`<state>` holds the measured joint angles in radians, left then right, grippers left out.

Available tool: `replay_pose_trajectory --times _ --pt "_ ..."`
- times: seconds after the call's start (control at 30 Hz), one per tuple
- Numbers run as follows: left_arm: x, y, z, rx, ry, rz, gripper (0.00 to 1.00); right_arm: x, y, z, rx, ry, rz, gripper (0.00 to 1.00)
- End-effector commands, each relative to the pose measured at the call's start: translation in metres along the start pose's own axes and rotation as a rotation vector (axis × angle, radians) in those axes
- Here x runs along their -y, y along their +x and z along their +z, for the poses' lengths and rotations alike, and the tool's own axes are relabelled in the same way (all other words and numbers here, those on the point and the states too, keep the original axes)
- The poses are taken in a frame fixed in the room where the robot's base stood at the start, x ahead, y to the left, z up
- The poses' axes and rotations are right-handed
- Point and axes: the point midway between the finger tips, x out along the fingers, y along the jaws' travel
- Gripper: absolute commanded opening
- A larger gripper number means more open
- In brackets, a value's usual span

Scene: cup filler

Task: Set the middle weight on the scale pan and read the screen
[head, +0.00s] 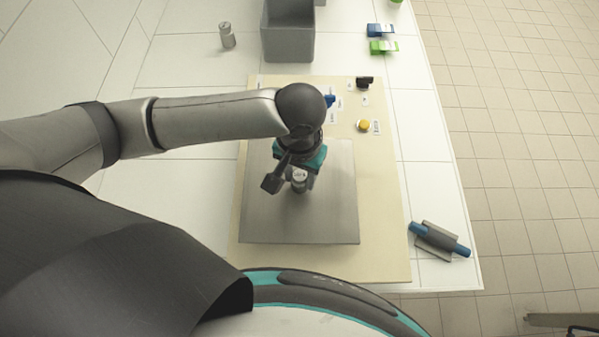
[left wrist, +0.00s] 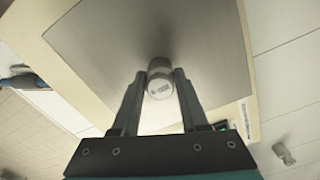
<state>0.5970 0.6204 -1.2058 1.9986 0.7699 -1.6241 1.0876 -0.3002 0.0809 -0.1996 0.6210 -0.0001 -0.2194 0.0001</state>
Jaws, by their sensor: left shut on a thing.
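A small metal weight (head: 299,177) with a pale marked top is between the fingers of my left gripper (head: 297,182). In the left wrist view, both fingers close on the sides of this weight (left wrist: 160,78), and it stands upright over the grey scale pan (left wrist: 105,40). The square scale pan (head: 325,215) lies under the gripper in the head view. I cannot tell whether the weight touches it. Another metal weight (head: 227,37) stands on the table at the back left. The scale's screen is not clearly visible; my left arm covers that area. My right gripper is not in view.
A beige board (head: 385,230) lies under the pan, with a yellow button (head: 363,126), a black knob (head: 364,82) and labels. A grey bin (head: 287,45) stands behind. A blue-ended roller (head: 440,240) lies at the right table edge. The table left of the bin is mostly clear.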

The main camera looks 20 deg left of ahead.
Motion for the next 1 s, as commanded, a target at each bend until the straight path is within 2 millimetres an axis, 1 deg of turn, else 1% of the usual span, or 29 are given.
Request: replay_pose_trajectory --times 0.03,0.07,0.3,0.33,0.57,0.67,0.77,1.0 --pt "0.0 0.001 0.0 0.0 -0.001 0.001 0.0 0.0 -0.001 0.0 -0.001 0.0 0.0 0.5" --pt "0.0 0.002 0.0 0.001 -0.001 0.0 0.45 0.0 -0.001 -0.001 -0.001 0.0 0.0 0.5" --pt "0.0 0.002 0.0 0.0 -0.001 0.0 0.72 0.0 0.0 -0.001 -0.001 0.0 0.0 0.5" --pt "0.0 0.002 0.0 0.0 -0.001 0.0 0.74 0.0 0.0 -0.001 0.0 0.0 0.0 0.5" --pt "0.0 0.001 0.0 0.0 -0.001 0.0 0.74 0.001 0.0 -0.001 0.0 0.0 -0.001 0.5" --pt "0.0 -0.004 0.0 -0.001 0.0 0.0 0.74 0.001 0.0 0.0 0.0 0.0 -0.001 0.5" --pt "0.0 -0.018 -0.001 -0.003 0.0 0.001 0.74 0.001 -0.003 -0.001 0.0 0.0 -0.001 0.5" --pt "-0.001 -0.071 -0.001 -0.004 0.001 0.002 0.74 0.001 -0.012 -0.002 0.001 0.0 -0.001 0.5"
